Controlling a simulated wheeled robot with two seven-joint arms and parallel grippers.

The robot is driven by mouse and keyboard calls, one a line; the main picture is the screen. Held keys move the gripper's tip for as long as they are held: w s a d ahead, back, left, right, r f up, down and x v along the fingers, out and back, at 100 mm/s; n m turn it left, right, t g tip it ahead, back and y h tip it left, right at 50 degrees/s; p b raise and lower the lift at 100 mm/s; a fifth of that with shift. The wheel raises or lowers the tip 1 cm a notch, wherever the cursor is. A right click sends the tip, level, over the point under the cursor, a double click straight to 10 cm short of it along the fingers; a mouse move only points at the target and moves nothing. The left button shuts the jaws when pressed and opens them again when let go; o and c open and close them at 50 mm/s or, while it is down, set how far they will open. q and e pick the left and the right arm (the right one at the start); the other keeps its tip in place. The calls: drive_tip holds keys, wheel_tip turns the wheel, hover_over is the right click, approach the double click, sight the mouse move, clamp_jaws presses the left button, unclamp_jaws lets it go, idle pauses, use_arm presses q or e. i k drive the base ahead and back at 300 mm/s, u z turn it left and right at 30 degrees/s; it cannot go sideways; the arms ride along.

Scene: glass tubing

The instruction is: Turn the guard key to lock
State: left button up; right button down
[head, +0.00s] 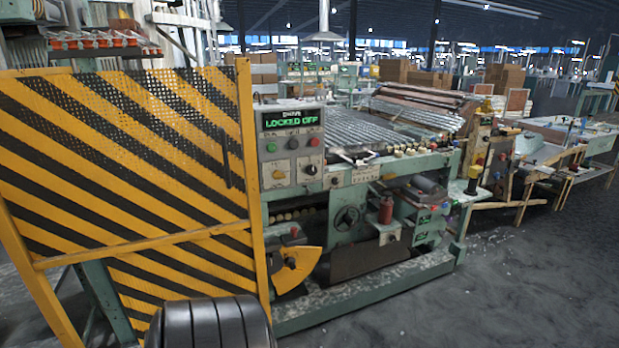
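The striped yellow and black guard panel (130,170) stands upright at the left, in a yellow frame, with a dark vertical handle (226,157) near its right edge. Right beside it is a grey control box (293,145) whose green display (291,119) reads "LOCKED OFF". Neither of my grippers is in view.
The green machine (350,215) with its bed of glass tubes (385,124) extends right behind the box. A yellow quarter-round cover (296,268) sticks out low beside the guard. Open grey floor (500,290) lies at front right.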

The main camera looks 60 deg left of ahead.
sight(277, 175)
drive_tip(key=u, duration=0.25)
drive_tip(key=i, duration=0.7)
drive_tip(key=u, duration=0.9)
drive_tip(key=i, duration=0.45)
drive_tip(key=u, duration=0.5)
